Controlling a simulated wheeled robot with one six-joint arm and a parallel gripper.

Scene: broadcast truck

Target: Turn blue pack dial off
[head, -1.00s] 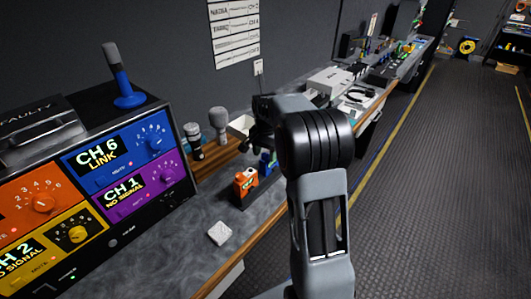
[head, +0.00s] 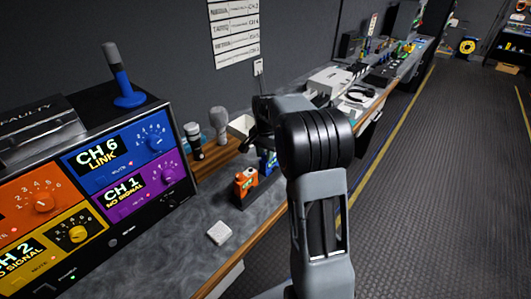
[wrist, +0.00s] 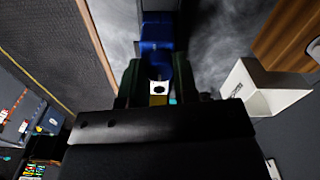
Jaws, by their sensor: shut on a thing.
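The blue pack (wrist: 157,32) shows at top centre in the wrist view, its lower part between my fingers. In the head view a small part of it (head: 268,161) shows beside the orange pack, with the rest behind my arm. My gripper (wrist: 158,86) is shut at the blue pack's end, one dark finger on each side. A small whitish piece with a dark dot shows between the fingers. The dial's shape and setting are too dark and hidden to read. In the head view my fingertips are hidden behind my arm.
A white open box (wrist: 262,90) is right of my gripper. A white square piece (head: 219,232) lies nearer. The coloured channel panel (head: 95,205) is at left, microphones behind.

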